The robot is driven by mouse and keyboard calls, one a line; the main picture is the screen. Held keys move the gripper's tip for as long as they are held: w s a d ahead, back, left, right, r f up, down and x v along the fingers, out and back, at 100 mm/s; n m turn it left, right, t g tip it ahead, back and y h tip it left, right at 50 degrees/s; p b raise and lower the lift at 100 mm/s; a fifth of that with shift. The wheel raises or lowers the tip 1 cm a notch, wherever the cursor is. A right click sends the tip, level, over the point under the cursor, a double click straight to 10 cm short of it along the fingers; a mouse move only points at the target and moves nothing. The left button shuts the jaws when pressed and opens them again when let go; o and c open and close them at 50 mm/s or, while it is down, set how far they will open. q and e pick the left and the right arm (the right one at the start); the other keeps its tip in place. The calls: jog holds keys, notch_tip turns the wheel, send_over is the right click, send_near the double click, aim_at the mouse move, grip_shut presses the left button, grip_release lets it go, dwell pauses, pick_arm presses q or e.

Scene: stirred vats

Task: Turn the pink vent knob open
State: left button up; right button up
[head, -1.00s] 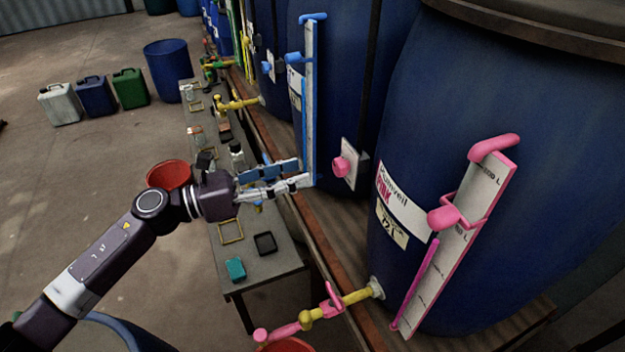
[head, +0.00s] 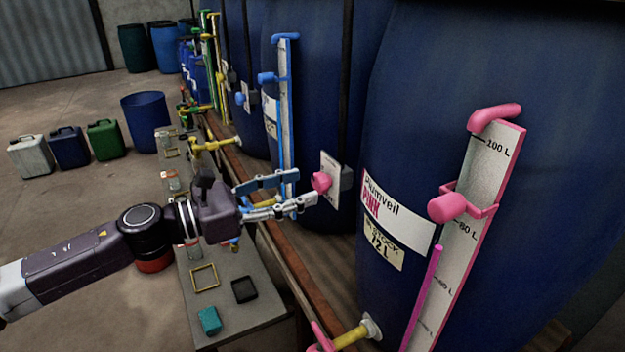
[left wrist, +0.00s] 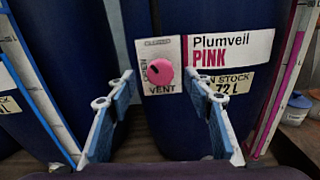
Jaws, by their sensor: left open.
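The pink vent knob (head: 321,182) is a round knob on a white plate (head: 329,167) beside the Plumveil PINK vat (head: 385,130). In the left wrist view the knob (left wrist: 160,72) shows a dark mark on its left side; the plate reads CLOSED above, OPEN at the left and VENT below. My left gripper (head: 307,187) is open and empty, its fingers pointing towards the knob. My right gripper is not in view.
A white level gauge with pink fittings (head: 480,190) stands on the vat's front. A blue-fitted gauge (head: 286,110) stands behind my left gripper. Below are a yellow tap pipe (head: 350,337) and a bench (head: 235,322) with small trays.

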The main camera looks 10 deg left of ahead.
aim_at(316, 183)
pick_arm(q)
jog(key=shift+p+x, duration=0.45)
jog(key=shift+x, duration=1.55)
jog(key=shift+c, duration=0.6)
jog(key=c, duration=1)
